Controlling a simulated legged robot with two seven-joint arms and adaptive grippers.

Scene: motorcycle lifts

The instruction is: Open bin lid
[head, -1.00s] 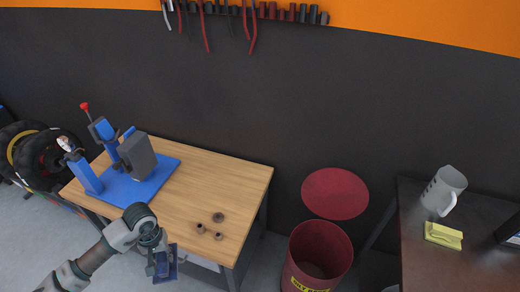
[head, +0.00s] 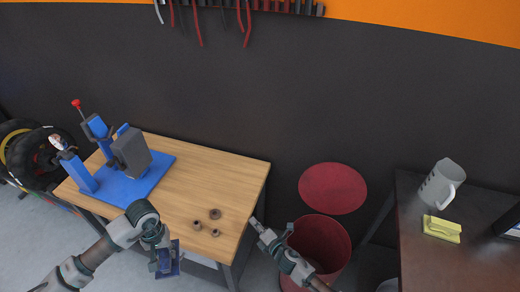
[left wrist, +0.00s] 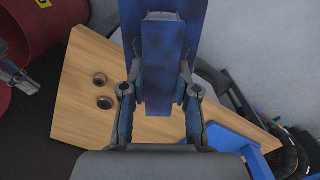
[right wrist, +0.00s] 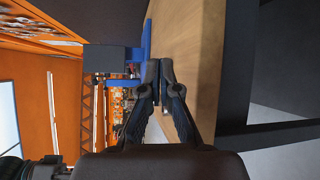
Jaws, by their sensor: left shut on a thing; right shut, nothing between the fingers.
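The red bin (head: 335,235) stands on the floor between the two tables. Its round red lid (head: 332,188) is raised behind the rim, against the dark wall, and the bin's mouth is open. My right gripper (head: 258,224) is shut and empty. It is left of the bin, close to the wooden table's right edge, and its arm crosses in front of the bin. My left gripper (head: 163,250) is shut on a flat blue object (head: 168,268) by the wooden table's front edge. The blue object also fills the middle of the left wrist view (left wrist: 165,55).
The wooden table (head: 235,180) bears a blue and grey tool (head: 130,160) and several small brown rings (head: 214,214). Tyres (head: 35,160) stand at far left.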

